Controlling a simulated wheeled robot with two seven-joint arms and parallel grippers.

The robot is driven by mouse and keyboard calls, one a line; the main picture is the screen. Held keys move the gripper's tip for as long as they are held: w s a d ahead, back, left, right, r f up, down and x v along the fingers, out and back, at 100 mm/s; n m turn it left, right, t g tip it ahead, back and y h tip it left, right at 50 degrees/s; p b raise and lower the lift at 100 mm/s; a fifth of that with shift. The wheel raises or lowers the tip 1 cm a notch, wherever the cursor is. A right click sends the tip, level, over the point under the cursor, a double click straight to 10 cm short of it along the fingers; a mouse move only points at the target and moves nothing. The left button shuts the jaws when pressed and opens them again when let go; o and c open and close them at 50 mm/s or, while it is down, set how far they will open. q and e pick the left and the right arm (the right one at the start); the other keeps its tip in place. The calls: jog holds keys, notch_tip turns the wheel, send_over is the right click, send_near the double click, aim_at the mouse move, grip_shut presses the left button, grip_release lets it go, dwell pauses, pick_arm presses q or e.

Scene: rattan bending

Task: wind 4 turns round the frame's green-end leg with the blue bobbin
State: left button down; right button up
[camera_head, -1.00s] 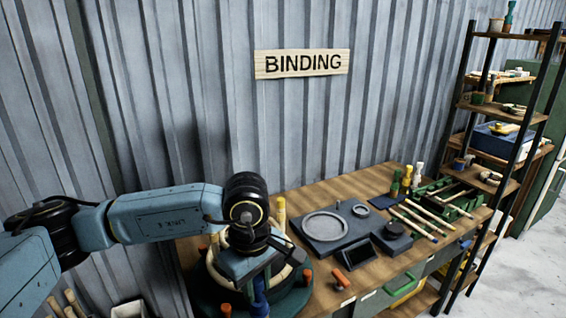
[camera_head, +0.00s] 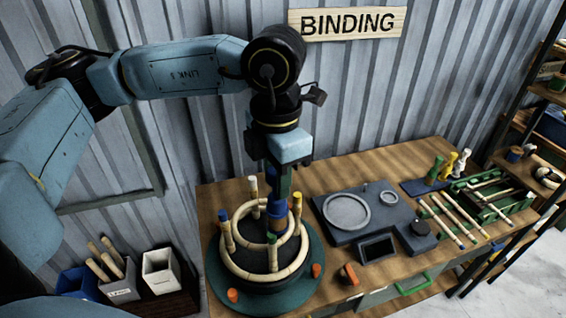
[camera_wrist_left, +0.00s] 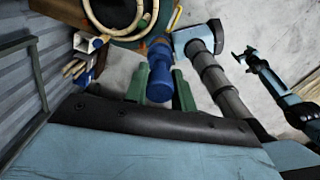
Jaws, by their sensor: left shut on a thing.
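The rattan frame (camera_head: 238,268) stands on a round green turntable (camera_head: 308,285), its legs rising through pale hoops. Its green-end leg (camera_head: 272,255) is at the front; the other legs have blue, white and orange ends. My left gripper (camera_head: 280,192) points down over the frame, its green fingers shut on the blue bobbin (camera_head: 277,208). The bobbin hangs inside the hoops, behind and slightly right of the green-end leg; whether it touches the leg is unclear. The bobbin also shows between the fingers in the left wrist view (camera_wrist_left: 160,82). What seems my right gripper (camera_wrist_left: 245,58) shows small there, its jaws unclear.
A dark fixture plate (camera_head: 360,235) with rings lies right of the turntable. An orange-handled tool (camera_head: 348,273) lies near the bench's front edge. Rattan sticks (camera_head: 445,222) and bottles are further right. Bins (camera_head: 120,288) stand at lower left. Bare bench (camera_head: 400,160) lies behind the plate.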

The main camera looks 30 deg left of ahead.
aim_at(277, 208)
pick_arm(q)
jog(key=shift+s+f+b, duration=0.1)
jog(key=shift+f+b, duration=0.2)
jog(key=shift+f, duration=0.3)
notch_tip(277, 208, down, 6)
jog(key=b, duration=0.2)
jog(key=shift+r+b, duration=0.1)
jog(key=shift+b, duration=0.2)
notch_tip(277, 208, down, 9)
jog(key=b, duration=0.9)
jog(key=shift+r, duration=0.1)
